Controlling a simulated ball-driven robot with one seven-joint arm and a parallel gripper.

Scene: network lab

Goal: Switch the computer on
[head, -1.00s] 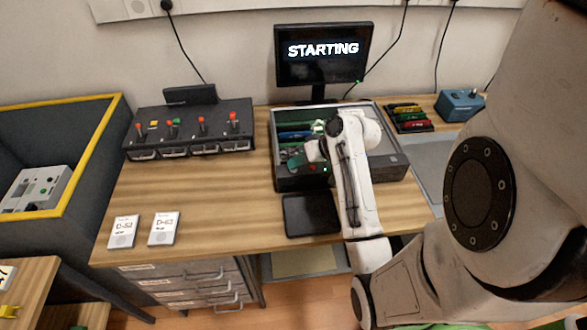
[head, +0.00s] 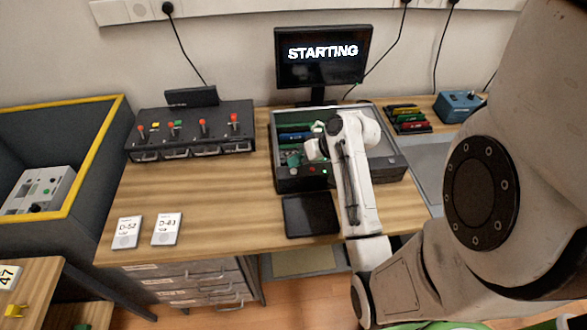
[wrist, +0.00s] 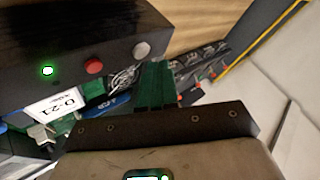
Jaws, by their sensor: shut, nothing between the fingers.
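The computer (head: 395,172) is an open dark case on the wooden bench, with boards and parts inside. The monitor (head: 322,53) behind it reads "STARTING". In the wrist view the computer's dark panel (wrist: 75,30) carries a lit green light (wrist: 47,71), a red button (wrist: 93,66) and a grey round knob (wrist: 141,49). My gripper (wrist: 155,85) has green fingers, shut and empty, beside this panel and apart from the red button. In the head view my gripper (head: 313,150) is over the case's front left part, partly hidden by my arm.
A black pad (head: 310,215) lies in front of the computer. A switch box (head: 190,135) with red levers stands left. Two white cards (head: 166,229) lie at the bench's front left. A rack of coloured modules (head: 408,119) and a blue box (head: 459,106) are right. The bench's left middle is clear.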

